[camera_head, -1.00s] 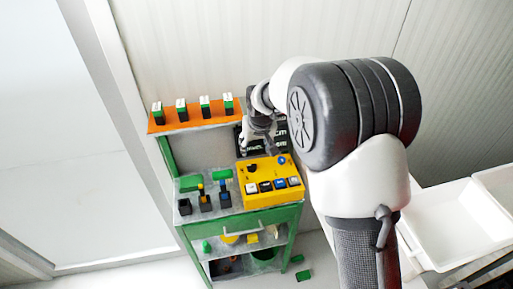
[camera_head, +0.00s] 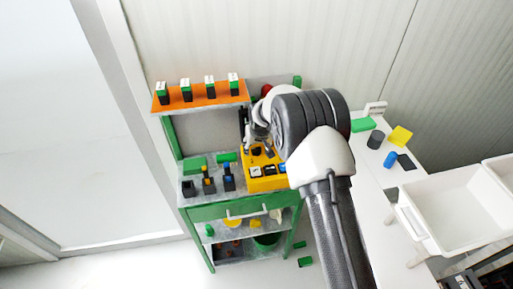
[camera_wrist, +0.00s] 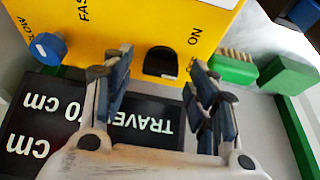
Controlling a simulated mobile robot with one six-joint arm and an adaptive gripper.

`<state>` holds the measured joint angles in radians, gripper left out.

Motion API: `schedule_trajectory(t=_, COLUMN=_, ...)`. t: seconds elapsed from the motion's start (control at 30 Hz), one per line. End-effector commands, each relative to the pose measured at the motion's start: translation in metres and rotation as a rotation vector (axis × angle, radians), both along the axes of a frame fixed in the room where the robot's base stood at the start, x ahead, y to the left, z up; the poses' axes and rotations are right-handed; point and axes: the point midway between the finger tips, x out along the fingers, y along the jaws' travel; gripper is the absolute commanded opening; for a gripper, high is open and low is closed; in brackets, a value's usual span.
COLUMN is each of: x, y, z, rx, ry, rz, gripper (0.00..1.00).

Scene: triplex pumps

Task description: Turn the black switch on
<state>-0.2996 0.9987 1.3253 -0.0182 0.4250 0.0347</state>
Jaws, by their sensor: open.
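The black switch (camera_wrist: 160,62) sits on the yellow control box (camera_wrist: 185,18), close to printed "ON" lettering. My gripper (camera_wrist: 160,57) is open, with one finger on each side of the switch in the wrist view. I cannot tell whether the fingers touch it. In the head view, the yellow box (camera_head: 268,184) stands on the green cabinet's top, partly hidden by my arm. The switch (camera_head: 256,151) shows as a small dark knob just below my gripper (camera_head: 258,138).
A blue knob (camera_wrist: 48,47) is on the same box, and a black plate with white lettering (camera_wrist: 60,115) lies beside it. Several lever switches (camera_head: 208,180) stand left of the box. An orange shelf (camera_head: 200,100) is above. A white table (camera_head: 375,200) is at right.

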Motion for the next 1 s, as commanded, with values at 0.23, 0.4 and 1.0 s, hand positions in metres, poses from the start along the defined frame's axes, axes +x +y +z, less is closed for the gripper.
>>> schedule_trajectory(t=0.23, x=0.0014, y=0.0004, z=-0.0034, rx=0.0, ry=0.0, rz=0.0, gripper=0.53)
schedule_trajectory(t=0.4, x=0.0013, y=0.0004, z=-0.0033, rx=0.0, ry=0.0, rz=0.0, gripper=0.48)
schedule_trajectory(t=1.0, x=0.0013, y=0.0004, z=-0.0031, rx=0.0, ry=0.0, rz=0.0, gripper=0.09)
